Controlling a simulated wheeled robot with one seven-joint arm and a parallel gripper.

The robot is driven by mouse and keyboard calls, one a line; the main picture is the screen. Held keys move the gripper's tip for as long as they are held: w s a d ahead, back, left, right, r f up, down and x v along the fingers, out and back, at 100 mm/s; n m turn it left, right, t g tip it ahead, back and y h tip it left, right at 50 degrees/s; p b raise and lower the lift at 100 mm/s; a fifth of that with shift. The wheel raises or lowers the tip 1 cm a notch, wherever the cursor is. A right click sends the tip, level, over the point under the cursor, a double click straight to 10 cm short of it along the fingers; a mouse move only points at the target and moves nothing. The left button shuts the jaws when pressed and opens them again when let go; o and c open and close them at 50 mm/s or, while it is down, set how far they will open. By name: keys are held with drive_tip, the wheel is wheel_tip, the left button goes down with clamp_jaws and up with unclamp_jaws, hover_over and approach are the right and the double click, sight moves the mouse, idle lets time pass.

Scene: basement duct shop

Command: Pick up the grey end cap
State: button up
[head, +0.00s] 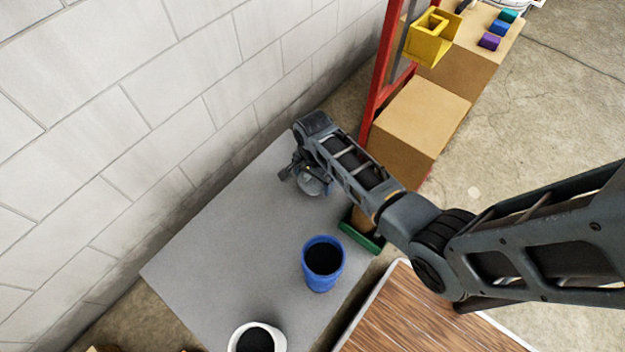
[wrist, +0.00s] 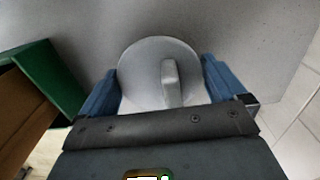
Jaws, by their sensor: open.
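The grey end cap (wrist: 145,65) is a round light-grey disc with a raised bar handle on its face. It lies at the far end of the grey table (head: 225,235). In the head view the cap (head: 311,187) is partly hidden under my gripper (head: 306,178). In the wrist view the blue fingers of my gripper (wrist: 160,82) are spread apart, one on each side of the cap. I cannot tell whether either finger touches it.
A blue cup (head: 322,279) and a white cup (head: 257,345) with dark insides stand nearer on the table. A green tray (head: 360,233) is at its right edge. The block wall (head: 150,110) runs along the left. Cardboard boxes (head: 425,105) and a red frame (head: 383,75) stand behind.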

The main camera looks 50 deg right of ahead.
drive_tip(key=shift+f, duration=0.35)
drive_tip(key=shift+c, duration=0.2)
drive_tip(key=c, duration=0.6)
